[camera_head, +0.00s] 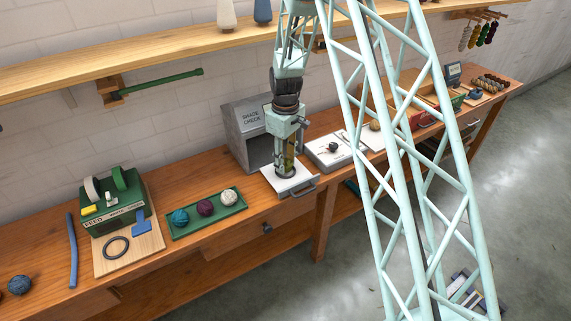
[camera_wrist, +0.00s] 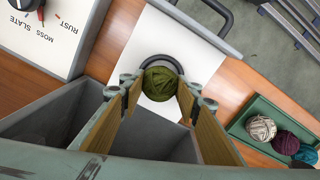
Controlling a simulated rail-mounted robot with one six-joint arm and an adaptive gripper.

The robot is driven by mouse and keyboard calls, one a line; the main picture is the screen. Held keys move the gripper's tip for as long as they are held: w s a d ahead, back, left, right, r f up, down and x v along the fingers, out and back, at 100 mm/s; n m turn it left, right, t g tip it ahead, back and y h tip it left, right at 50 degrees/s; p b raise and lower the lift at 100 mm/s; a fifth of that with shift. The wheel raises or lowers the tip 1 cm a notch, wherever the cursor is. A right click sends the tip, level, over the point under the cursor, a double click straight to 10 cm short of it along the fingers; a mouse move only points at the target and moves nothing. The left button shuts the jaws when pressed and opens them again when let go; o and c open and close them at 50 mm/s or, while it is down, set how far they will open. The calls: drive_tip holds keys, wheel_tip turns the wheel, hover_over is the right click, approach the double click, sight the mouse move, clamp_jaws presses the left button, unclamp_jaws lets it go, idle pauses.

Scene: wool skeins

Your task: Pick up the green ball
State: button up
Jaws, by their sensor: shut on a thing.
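The green ball (camera_wrist: 161,86) of olive wool shows in the wrist view between the tips of my gripper (camera_wrist: 158,88). Both fingers press against its sides. A dark ring (camera_wrist: 146,62) shows around and behind the ball on a white sliding board (camera_wrist: 197,50). I cannot tell whether the ball touches the ring or is lifted. In the head view my gripper (camera_head: 288,172) points straight down over the white board (camera_head: 302,178) in front of the grey shade check box (camera_head: 243,118). The ball is hard to make out there.
A green tray (camera_head: 240,206) with teal, purple and cream balls lies to the left in the head view. A white dial box (camera_head: 322,158) stands to the right. A green-topped feed device (camera_head: 112,205) and a blue ball (camera_head: 19,285) are farther left. A wooden shelf (camera_head: 150,62) runs above.

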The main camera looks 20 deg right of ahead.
drive_tip(key=shift+r, duration=1.6)
drive_tip(key=s+d+r, duration=0.1)
drive_tip(key=s, duration=1.5)
drive_tip(key=shift+p, duration=0.45)
drive_tip(key=shift+d+r, duration=0.1)
drive_tip(key=shift+d, duration=0.05)
